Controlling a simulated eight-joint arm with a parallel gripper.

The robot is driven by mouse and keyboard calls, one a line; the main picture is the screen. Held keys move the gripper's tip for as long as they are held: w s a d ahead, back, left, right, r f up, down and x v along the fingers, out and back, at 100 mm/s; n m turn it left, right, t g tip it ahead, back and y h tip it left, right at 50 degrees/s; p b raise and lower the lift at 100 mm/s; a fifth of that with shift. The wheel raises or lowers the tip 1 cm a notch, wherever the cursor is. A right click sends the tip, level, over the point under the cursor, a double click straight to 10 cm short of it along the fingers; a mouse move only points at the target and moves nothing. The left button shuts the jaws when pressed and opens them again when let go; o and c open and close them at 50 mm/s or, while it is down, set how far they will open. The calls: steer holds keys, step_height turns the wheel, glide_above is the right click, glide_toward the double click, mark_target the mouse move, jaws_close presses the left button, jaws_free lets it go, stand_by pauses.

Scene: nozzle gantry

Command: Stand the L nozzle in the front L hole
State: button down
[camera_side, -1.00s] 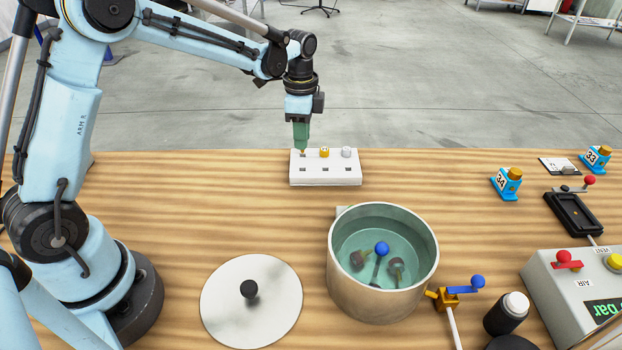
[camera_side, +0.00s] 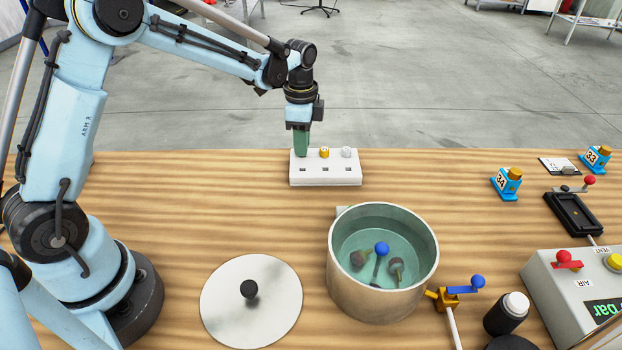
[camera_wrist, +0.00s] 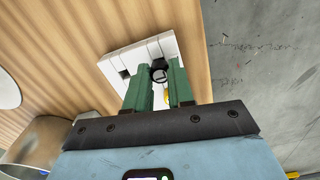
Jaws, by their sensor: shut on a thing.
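The white nozzle block (camera_side: 335,181) stands on the wooden bench, with two rows of square holes. My gripper (camera_side: 301,154) points down over the far-left hole of the block, its green fingers close to the top face. In the wrist view my gripper (camera_wrist: 160,92) is shut on a small nozzle with a dark round end (camera_wrist: 160,73). The side view hides this nozzle behind the fingers. A yellow nozzle (camera_side: 324,152) and a white nozzle (camera_side: 346,152) stand in the other holes of the far row. The near-row holes look empty. I cannot read hole letters.
A metal pot (camera_side: 375,305) of greenish liquid holds dark parts and a blue-knobbed stick. A round lid (camera_side: 225,300) lies left of it. Blue holder 34 (camera_side: 506,187) and a control box (camera_side: 565,290) are at the right. The bench around the block is clear.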

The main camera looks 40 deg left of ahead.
steer(key=shift+f, duration=0.5)
steer(key=c, duration=0.9)
jaws_free()
steer(key=shift+r, duration=3.55)
